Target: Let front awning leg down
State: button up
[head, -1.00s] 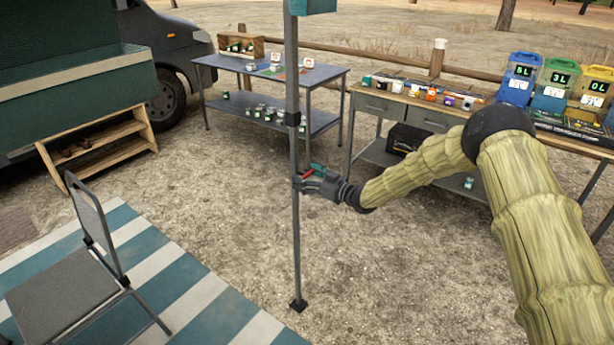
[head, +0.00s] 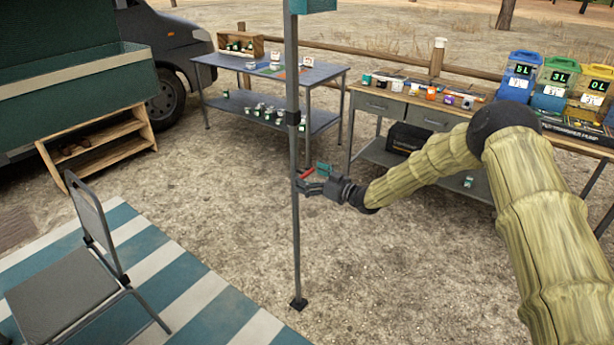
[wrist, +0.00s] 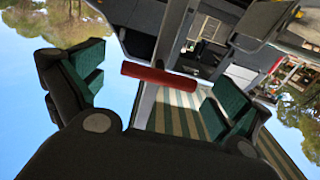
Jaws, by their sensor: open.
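The front awning leg (head: 294,240) is a thin grey upright pole in the head view. A dark collar (head: 293,118) sits partway up, and a dark foot (head: 298,304) rests on the gravel. A red lever (head: 306,172) sticks out from the leg at gripper height. In the wrist view the red lever (wrist: 158,76) lies crosswise between the spread fingers. My gripper (head: 313,179) is open, just right of the leg, with its teal-padded fingers near the lever. It also shows in the wrist view (wrist: 158,90). I cannot tell whether a finger touches the lever or leg.
A folding chair (head: 75,290) stands on a striped mat (head: 165,270) at left. A wooden step rack (head: 105,150) stands by the van (head: 170,45). A blue table (head: 325,75) and a workbench (head: 375,104) stand behind. Gravel around the leg's foot is clear.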

jog(key=v, duration=1)
jog(key=shift+s+d, duration=0.25)
jog(key=shift+d, duration=0.05)
jog(key=s+d+f+m+g+h, duration=0.1)
jog(key=s+f+m+g+h, duration=0.45)
jog(key=s+f, duration=1.9)
jog(key=s+d+f+m+g+h, duration=0.1)
jog(key=s+d+m+h, duration=0.1)
jog(key=s, duration=1)
jog(key=s+d+m+g+h, duration=0.1)
jog(key=s+d+h, duration=0.3)
jog(key=s, duration=0.8)
jog(key=s+d+f+m+g+h, duration=0.1)
jog(key=s+d, duration=0.5)
jog(key=s, duration=0.6)
jog(key=shift+f+m+g+h+p, duration=0.45)
jog(key=shift+m+g+h, duration=0.4)
jog(key=shift+g+h, duration=0.2)
